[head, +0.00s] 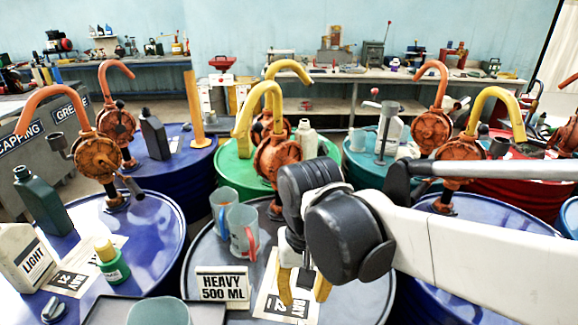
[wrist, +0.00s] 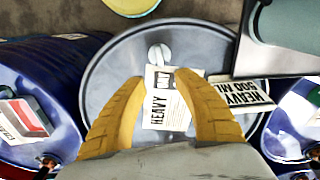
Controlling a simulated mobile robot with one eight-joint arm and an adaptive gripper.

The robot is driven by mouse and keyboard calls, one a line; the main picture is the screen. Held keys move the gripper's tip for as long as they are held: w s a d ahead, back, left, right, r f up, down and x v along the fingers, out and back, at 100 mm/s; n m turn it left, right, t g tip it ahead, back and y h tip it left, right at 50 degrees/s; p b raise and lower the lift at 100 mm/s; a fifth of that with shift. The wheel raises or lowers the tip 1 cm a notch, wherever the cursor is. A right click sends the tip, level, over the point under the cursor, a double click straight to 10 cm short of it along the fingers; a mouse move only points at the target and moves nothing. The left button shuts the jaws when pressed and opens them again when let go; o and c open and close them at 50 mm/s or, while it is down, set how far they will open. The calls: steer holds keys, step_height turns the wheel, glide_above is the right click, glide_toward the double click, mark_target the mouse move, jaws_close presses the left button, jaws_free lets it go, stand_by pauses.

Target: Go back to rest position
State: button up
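My gripper (head: 304,288) hangs fingers-down above the grey drum (head: 215,262) at the front middle. Its two yellow fingers are apart in both views. In the wrist view the gap between the fingertips (wrist: 161,76) holds nothing, and a HEAVY paper label (wrist: 168,112) on the drum top shows below it. My arm reaches in from the right and hides part of the drum and a blue drum behind it.
A HEAVY 500 ML sign (head: 222,284) stands near. Rusty hand pumps (head: 97,155) with curved spouts rise from surrounding drums. A green bottle (head: 42,200) stands left.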

steer(key=s+d+r+m+t, duration=0.1)
steer(key=d+t, duration=0.6)
steer(key=d, duration=0.8)
steer(key=shift+s+r, duration=0.15)
steer(key=shift+r, duration=0.6)
